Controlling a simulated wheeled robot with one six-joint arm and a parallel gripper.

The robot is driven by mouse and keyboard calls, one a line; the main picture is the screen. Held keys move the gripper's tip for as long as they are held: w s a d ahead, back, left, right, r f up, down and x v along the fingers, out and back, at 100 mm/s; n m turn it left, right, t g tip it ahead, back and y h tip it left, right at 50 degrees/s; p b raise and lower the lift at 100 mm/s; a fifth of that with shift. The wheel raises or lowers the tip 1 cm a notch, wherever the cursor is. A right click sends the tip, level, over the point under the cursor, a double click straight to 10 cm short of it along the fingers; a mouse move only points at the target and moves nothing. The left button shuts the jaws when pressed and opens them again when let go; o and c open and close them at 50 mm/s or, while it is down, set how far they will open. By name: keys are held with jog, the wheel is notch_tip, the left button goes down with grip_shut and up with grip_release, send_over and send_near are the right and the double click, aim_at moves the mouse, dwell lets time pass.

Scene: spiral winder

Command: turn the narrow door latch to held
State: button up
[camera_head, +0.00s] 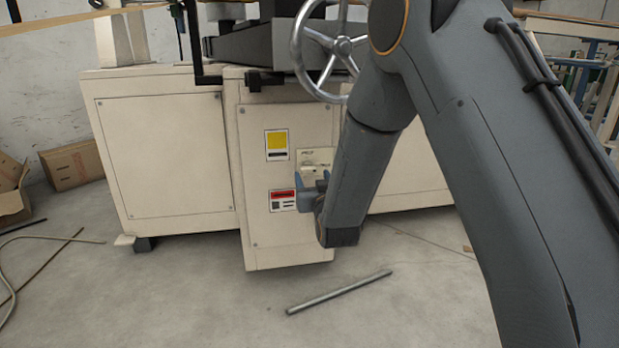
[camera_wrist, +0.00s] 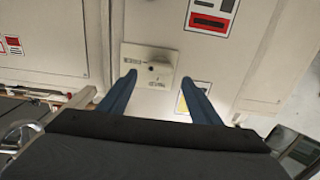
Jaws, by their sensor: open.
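The narrow door (camera_head: 288,235) is a cream panel on the front of the machine. Its latch plate (camera_head: 313,156) is a small pale plate partly hidden behind my arm. Which way the latch is turned cannot be told. My gripper (camera_wrist: 159,77) is open, with its two blue fingers either side of the knob in the picture and nothing between them. In the head view my gripper (camera_head: 314,188) is close in front of the door; contact cannot be told.
A yellow label (camera_head: 277,144) and a red warning label (camera_head: 283,200) are on the door. A handwheel (camera_head: 344,47) stands above it. A metal rod (camera_head: 340,292) lies on the floor in front. Cardboard boxes (camera_head: 73,166) sit at the left.

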aim_at(309, 170)
jog(key=shift+b+x, duration=1.1)
jog(key=shift+x, duration=1.6)
jog(key=c, duration=1)
jog(key=shift+c, duration=0.2)
